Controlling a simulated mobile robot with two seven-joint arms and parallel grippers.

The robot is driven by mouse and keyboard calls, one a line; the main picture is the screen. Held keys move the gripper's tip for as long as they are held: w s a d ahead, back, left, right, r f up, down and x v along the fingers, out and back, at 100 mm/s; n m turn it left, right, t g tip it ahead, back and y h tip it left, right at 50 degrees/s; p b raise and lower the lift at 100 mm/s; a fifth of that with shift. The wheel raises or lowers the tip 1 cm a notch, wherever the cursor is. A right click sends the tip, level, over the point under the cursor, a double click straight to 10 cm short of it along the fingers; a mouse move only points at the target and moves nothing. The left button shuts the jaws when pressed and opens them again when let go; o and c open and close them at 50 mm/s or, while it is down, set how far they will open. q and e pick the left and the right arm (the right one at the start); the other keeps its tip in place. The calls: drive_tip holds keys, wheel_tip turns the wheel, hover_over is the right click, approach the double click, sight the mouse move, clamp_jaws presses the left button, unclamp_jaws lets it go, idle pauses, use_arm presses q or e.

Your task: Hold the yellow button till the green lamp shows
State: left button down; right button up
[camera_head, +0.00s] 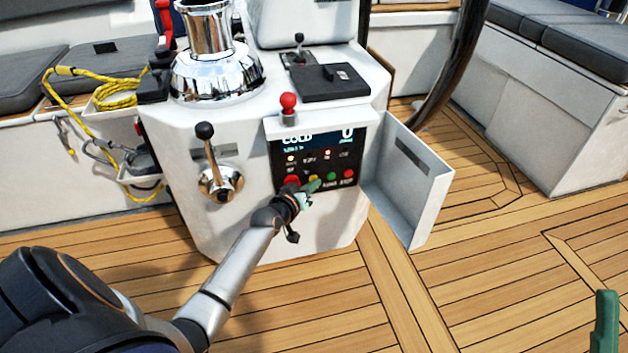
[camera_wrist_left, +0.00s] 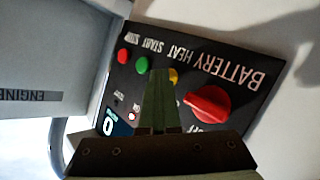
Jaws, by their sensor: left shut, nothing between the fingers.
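The yellow button (camera_wrist_left: 173,75), marked HEAT, is on the dark engine panel (camera_head: 340,188) and is partly hidden by my left fingers in the left wrist view. My left gripper (camera_head: 314,186) is shut and empty, with its green fingertips (camera_wrist_left: 159,72) just beside the yellow button. I cannot tell whether they touch it. In the head view an amber lamp (camera_head: 291,159) and a red lamp (camera_head: 327,154) are lit. I see no lit green lamp. The display (camera_head: 318,138) reads COLD and 0. A green finger of my right gripper (camera_head: 606,322) shows at the lower right.
A green START button (camera_wrist_left: 142,64), a red STOP button (camera_wrist_left: 123,56) and a red BATTERY knob (camera_wrist_left: 208,103) flank the yellow button. The open panel door (camera_head: 412,185) stands right of the panel. A chrome lever (camera_head: 218,182) is on the left. The deck in front is clear.

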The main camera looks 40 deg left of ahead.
idle(0.3)
use_arm(q)
drive_tip(key=shift+s+d+p, duration=0.55)
drive_tip(key=shift+d+p, duration=0.1)
drive_tip(key=shift+p, duration=0.1)
drive_tip(key=shift+d, duration=0.1)
drive_tip(key=s+d+p, duration=0.1)
drive_tip(key=d, duration=0.1)
drive_tip(key=s+d+p, duration=0.1)
drive_tip(key=s+p, duration=0.1)
drive_tip(key=shift+s+d, duration=0.15)
drive_tip(key=shift+d, duration=0.2)
